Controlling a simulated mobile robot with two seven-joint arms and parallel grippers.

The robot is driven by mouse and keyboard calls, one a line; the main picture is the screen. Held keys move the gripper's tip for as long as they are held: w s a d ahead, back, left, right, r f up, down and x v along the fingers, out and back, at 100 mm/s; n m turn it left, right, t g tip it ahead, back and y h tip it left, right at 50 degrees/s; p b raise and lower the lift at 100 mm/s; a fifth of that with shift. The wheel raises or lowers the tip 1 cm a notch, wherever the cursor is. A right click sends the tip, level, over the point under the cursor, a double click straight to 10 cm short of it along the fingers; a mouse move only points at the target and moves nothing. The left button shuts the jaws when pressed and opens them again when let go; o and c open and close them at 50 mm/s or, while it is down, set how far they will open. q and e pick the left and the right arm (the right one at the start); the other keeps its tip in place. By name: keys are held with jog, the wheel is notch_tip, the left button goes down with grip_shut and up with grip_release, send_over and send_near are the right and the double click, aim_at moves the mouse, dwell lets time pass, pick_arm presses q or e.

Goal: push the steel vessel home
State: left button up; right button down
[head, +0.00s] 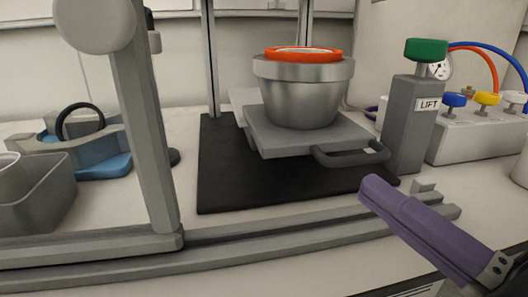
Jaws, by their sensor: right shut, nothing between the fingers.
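The steel vessel (303,98) stands upright on a grey sliding carriage (275,139), with an orange-red ring (300,53) around its top. The carriage has a dark loop handle (350,158) on its right front side and sits above a black base plate (230,185). My right gripper (374,190), with purple fingers, is shut and empty. In the picture it lies just below and right of the handle, with a visible gap between them. My left gripper is not in view.
A grey column marked LIFT (405,125) with a green knob (425,50) stands right of the carriage. A valve box (475,138) with coloured knobs is beyond it. A grey rail (300,235) and upright frame post (145,130) stand in front. A grey bin (35,205) is left.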

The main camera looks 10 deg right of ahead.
send_near(286, 108)
jog(key=w+a, duration=0.2)
jog(key=a, duration=0.2)
jog(key=shift+w+d+r, duration=0.2)
jog(key=shift+w+d, duration=0.05)
jog(key=shift+w, duration=0.25)
jog(key=shift+w+d+r, duration=0.15)
jog(key=shift+w+d, duration=0.1)
jog(key=shift+w, duration=0.2)
jog(key=shift+w+d+r, duration=0.15)
jog(key=shift+w+d, duration=0.1)
jog(key=shift+w, duration=0.35)
